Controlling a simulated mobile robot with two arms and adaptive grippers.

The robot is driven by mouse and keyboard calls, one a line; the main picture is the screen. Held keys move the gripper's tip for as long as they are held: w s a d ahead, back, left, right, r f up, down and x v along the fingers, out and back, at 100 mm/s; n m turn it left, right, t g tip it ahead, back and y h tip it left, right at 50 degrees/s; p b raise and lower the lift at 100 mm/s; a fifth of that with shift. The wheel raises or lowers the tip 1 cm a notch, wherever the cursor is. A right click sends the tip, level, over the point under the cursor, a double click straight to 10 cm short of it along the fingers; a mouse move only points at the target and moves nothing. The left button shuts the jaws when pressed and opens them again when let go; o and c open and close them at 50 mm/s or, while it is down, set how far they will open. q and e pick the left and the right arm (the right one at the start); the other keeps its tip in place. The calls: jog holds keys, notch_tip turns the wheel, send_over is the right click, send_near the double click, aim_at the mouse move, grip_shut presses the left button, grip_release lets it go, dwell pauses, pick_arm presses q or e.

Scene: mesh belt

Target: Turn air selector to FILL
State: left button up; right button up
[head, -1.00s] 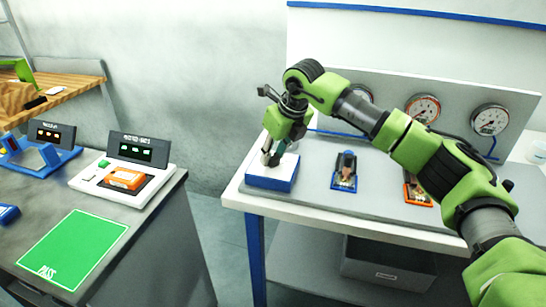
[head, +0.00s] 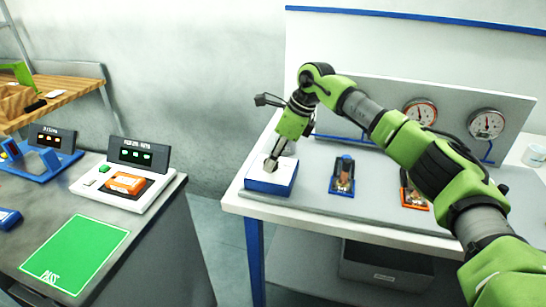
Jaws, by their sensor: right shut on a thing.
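The air selector appears to be the white-topped blue box (head: 284,180) at the left end of the grey-topped bench. My right gripper (head: 271,164) reaches down onto the top of this box and is shut on its knob. The fingers cover the knob, so its pointing direction is hidden. No FILL mark can be read at this size. My left gripper is out of view.
A blue fixture (head: 342,178) and an orange fixture (head: 413,191) stand right of the box. Round gauges (head: 421,113) sit on the panel behind. At left, a table holds a tester with an orange piece (head: 126,183) and a green PASS mat (head: 75,255).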

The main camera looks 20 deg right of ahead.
dwell(0.4)
jog(key=o, duration=1.1)
jog(key=v, duration=1.2)
jog(key=shift+d+f, duration=0.1)
jog(key=shift+f, duration=0.05)
